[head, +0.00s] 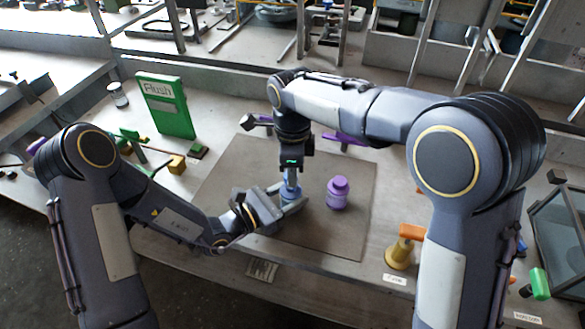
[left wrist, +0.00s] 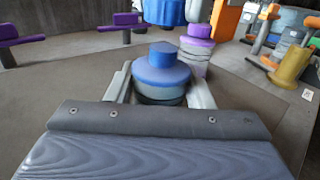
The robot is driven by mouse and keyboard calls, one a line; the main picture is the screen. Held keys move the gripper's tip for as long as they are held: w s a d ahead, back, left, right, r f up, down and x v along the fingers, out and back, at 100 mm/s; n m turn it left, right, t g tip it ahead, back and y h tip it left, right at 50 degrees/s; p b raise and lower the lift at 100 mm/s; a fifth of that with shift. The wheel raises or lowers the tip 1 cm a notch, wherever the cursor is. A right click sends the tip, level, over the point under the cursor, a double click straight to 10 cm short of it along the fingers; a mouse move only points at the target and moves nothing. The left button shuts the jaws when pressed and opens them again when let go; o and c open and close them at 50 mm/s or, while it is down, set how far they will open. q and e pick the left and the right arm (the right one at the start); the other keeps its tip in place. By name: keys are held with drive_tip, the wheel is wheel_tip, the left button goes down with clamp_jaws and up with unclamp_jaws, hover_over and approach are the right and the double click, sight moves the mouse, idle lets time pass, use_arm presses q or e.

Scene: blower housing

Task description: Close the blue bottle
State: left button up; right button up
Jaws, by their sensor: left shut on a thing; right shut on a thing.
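The blue bottle (head: 289,194) stands upright on the brown mat (head: 233,166). It shows in the left wrist view (left wrist: 160,78) with its narrow neck bare on top. My left gripper (head: 291,203) is shut on the bottle's body from the side, one finger on each side. My right gripper (head: 291,180) points down from above, shut on a blue piece that looks like the cap (left wrist: 164,11). In the left wrist view this piece hangs above the neck with a visible gap. Its lower edge shows; its top is cut off.
A purple bottle (head: 337,194) with its lid on stands on the mat just right of the blue one. A green box (head: 166,106) stands at the back left. A yellow and orange part (head: 402,251) stands at the right. The mat's front right is clear.

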sight(288, 195)
drive_tip(key=shift+f, duration=0.85)
drive_tip(key=shift+f, duration=0.55)
drive_tip(key=m, duration=0.6)
drive_tip(key=shift+s+a, duration=0.1)
drive_tip(key=m, duration=0.3)
drive_tip(key=shift+s+f, duration=0.1)
drive_tip(key=m, duration=0.3)
drive_tip(key=f+m, duration=0.1)
drive_tip(key=m, duration=0.2)
drive_tip(key=shift+s, duration=0.15)
drive_tip(key=shift+r+m, duration=0.45)
drive_tip(key=shift+m, duration=0.15)
